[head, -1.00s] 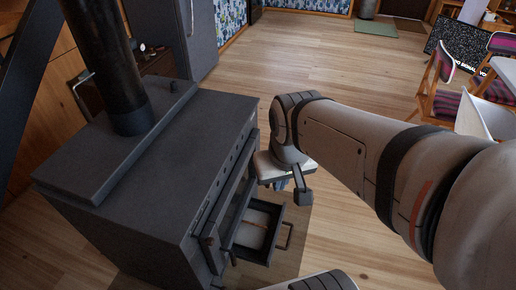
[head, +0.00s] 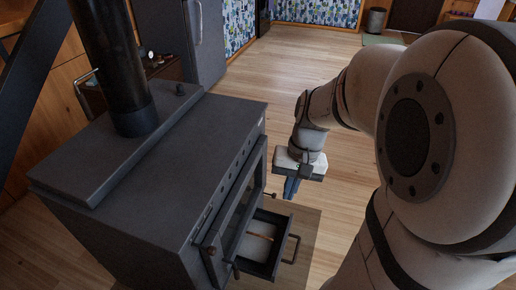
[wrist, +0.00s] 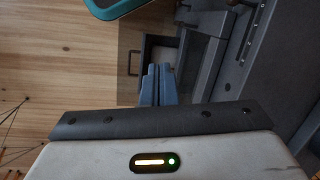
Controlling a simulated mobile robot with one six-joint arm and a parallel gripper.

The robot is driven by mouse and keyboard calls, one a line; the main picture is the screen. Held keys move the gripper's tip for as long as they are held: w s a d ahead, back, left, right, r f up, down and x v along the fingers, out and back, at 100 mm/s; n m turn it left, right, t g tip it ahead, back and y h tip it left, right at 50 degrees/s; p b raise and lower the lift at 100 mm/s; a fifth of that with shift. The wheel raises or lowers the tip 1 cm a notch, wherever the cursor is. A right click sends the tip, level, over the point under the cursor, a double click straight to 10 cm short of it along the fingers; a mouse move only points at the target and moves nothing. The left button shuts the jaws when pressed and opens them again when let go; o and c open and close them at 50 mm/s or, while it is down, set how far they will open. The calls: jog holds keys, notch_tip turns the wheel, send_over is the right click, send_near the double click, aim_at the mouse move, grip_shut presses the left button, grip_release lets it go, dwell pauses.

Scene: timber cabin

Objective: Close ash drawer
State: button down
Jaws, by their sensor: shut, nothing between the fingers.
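The ash drawer (head: 284,262) juts out from the lower front of the dark grey stove (head: 150,170), with a bar handle on its front and a pale interior with a thin brownish strip. The drawer also shows in the wrist view (wrist: 147,54), ahead of the fingers, its handle toward the left. My gripper (head: 291,190) is above the floor, beyond the drawer in the head view and apart from it. Its blue fingers (wrist: 157,86) are shut and empty in the wrist view, and they hide part of the drawer.
The stove's glass door (head: 236,212) stands above the drawer. A dark floor plate (head: 308,222) lies in front of the stove. Open wooden floor (head: 300,70) stretches beyond. A tall grey fridge-like cabinet (head: 205,40) stands at the back.

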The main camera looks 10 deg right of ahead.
jog(key=w+d+f+m+y+b, duration=0.3)
jog(key=d+f+b, duration=0.15)
jog(key=f, duration=0.55)
jog(key=w+d+f+m+y+b, duration=0.25)
jog(key=f+m+b, duration=0.2)
jog(key=f, duration=0.55)
jog(key=w+d+f+m+y+b, duration=0.3)
jog(key=d+f+y+b, duration=0.15)
jog(key=f, duration=0.55)
jog(key=s+d+f+m+t+y+b, duration=0.1)
jog(key=d+f+m+t+b, duration=0.25)
jog(key=f, duration=0.65)
jog(key=s+d+f+m+t+y+b, duration=0.1)
jog(key=d+f+m+t+b, duration=0.25)
jog(key=f, duration=0.55)
jog(key=s+d+f+m+t+y+b, duration=0.1)
jog(key=d+f+m+t+b, duration=0.25)
jog(key=f, duration=0.65)
jog(key=b+x, duration=0.4)
jog(key=x, duration=0.9)
jog(key=shift+a, duration=0.35)
